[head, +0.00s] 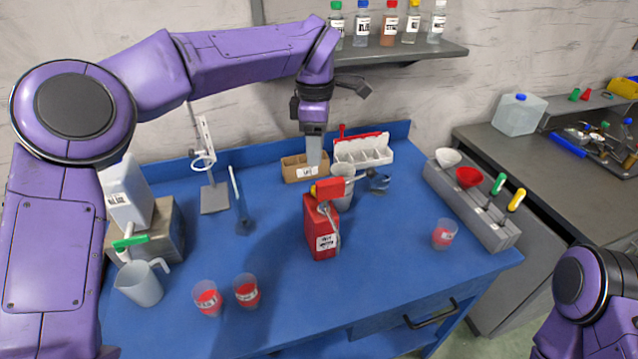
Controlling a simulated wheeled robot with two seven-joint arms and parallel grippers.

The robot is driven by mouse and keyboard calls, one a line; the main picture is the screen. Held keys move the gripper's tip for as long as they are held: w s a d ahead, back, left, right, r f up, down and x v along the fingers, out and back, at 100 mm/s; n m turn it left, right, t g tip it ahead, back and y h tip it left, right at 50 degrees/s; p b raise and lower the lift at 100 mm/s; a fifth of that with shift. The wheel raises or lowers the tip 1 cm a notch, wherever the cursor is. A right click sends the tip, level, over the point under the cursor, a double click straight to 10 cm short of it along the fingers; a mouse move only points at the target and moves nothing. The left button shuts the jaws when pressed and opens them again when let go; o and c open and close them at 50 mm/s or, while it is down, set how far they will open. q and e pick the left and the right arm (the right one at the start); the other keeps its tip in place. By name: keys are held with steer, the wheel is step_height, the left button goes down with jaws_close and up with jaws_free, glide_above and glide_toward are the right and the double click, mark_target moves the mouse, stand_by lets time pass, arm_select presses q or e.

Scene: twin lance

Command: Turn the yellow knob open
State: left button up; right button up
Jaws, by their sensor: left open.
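A small yellow part (313,190), which looks like the yellow knob, shows at the top left of a red container (320,232) with a white label, standing mid-table. A red block (330,188) and a grey spout-like piece sit beside it at the top. The knob is tiny here, so its turn angle is unclear. My left gripper (314,160) points down just above and behind the container top. It is open and holds nothing that I can see; its fingers overlap from this side. My right gripper is out of view; only part of my right arm shows at bottom right.
A grey beaker (344,178) stands close behind the red container. A cardboard box (297,170) and white compartment tray (362,152) are at the back. The front middle table is clear.

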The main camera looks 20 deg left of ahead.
arm_select(q)
step_height(320, 180, down, 10)
steer(key=shift+f+p, duration=0.1)
steer(key=shift+p, duration=0.55)
jaws_close()
